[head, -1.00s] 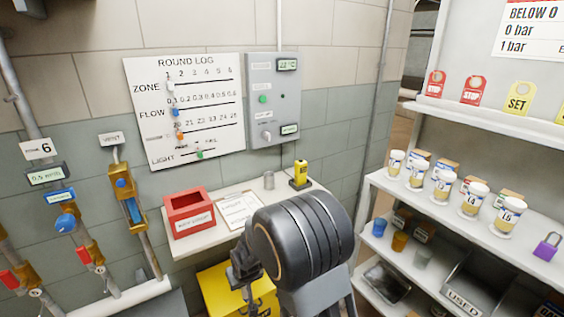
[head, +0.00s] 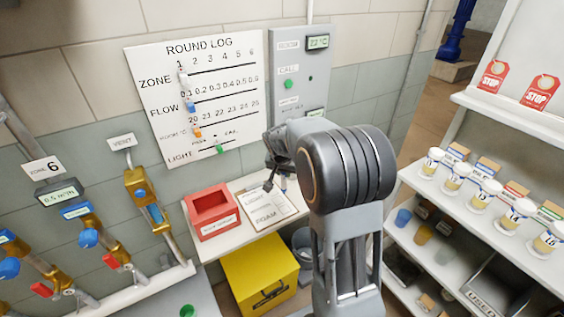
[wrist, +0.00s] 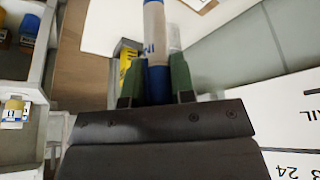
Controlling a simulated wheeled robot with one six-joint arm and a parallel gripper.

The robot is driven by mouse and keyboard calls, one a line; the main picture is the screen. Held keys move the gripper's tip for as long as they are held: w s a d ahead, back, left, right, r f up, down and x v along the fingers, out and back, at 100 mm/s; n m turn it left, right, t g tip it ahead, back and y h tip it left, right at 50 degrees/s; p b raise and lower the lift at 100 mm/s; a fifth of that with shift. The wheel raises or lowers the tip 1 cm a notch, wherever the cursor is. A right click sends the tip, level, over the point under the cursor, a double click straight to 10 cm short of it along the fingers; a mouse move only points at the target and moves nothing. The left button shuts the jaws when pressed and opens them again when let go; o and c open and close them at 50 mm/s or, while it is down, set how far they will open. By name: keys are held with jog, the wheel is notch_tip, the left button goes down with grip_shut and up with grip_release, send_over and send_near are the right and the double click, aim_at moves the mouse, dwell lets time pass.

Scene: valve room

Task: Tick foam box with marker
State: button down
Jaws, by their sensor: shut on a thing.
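A clipboard (head: 285,208) with a white sheet lies on the wall table. The words LIGHT and FOAM can be read on the sheet; the foam box itself is too small to make out. My gripper (head: 268,187) shows small and dark over the clipboard's upper part. In the wrist view my gripper (wrist: 155,80) is shut on a marker (wrist: 154,30) with a blue body and a beige band. The marker points away from the jaws, and its tip is out of the frame. I cannot tell whether it touches the paper.
A red open box (head: 212,212) stands left of the clipboard. A yellow bin (head: 260,272) is under the table (head: 240,240). The Round Log board (head: 195,95) and a grey call panel (head: 298,70) hang behind. Shelves with several lidded cups (head: 480,195) stand at right.

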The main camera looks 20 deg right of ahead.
aim_at(283, 189)
jog(key=shift+d+f+b, duration=0.25)
jog(key=shift+f+b, duration=0.45)
jog(key=shift+f, duration=0.25)
jog(key=shift+a+f+b, duration=0.1)
jog(key=shift+f+b, duration=1.55)
jog(key=shift+f, duration=1.2)
jog(key=shift+f+b, duration=0.55)
jog(key=shift+b, duration=0.05)
jog(key=shift+s+d, duration=0.2)
jog(key=shift+d, duration=0.05)
jog(key=shift+s+d+f, duration=0.1)
jog(key=shift+s+d, duration=0.1)
jog(key=shift+w+a, duration=0.1)
jog(key=shift+a, duration=0.05)
jog(key=shift+w+a+b, duration=0.5)
jog(key=shift+w+a, duration=0.2)
jog(key=shift+a, duration=0.05)
jog(key=shift+s+d, duration=0.1)
